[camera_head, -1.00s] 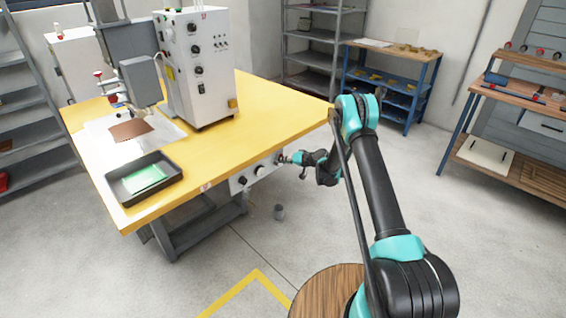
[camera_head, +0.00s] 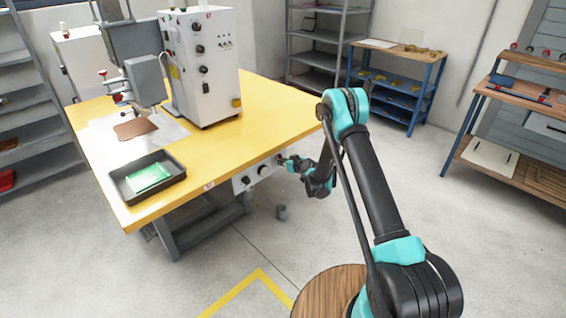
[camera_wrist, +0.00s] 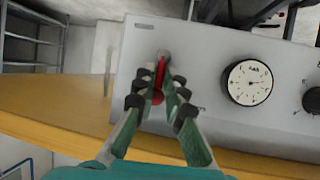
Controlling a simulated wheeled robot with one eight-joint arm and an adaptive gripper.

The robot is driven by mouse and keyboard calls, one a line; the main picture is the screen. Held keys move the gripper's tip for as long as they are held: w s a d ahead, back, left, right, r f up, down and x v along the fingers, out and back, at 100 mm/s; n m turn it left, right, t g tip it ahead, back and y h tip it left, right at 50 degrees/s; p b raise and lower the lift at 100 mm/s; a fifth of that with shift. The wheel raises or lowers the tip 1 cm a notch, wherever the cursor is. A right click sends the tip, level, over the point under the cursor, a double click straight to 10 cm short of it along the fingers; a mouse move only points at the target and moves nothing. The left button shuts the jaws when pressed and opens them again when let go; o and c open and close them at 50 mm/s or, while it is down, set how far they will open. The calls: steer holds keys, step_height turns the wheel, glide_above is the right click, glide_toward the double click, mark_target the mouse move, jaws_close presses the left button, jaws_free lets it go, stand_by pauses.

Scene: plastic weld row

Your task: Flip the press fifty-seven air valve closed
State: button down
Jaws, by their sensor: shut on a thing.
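The air valve's red lever (camera_wrist: 159,78) shows in the wrist view on the left part of a grey panel (camera_wrist: 205,65). It lies nearly upright in that picture, its rounded lower end near a grey fitting's line. My gripper (camera_wrist: 164,77) has its fingers on either side of the lever and is shut on it. The fingers cover part of the lever's sides. In the head view my gripper (camera_head: 284,161) is at the right end of the panel (camera_head: 243,182) under the yellow table's edge. The lever is too small to make out there.
A round gauge (camera_wrist: 248,82) and a black knob (camera_wrist: 312,100) sit right of the lever. The yellow table (camera_head: 215,150) carries a white press (camera_head: 203,75) and a black tray (camera_head: 125,190).

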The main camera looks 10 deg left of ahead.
stand_by(0.3)
steer(key=shift+s, duration=0.1)
steer(key=c, duration=1.6)
jaws_free()
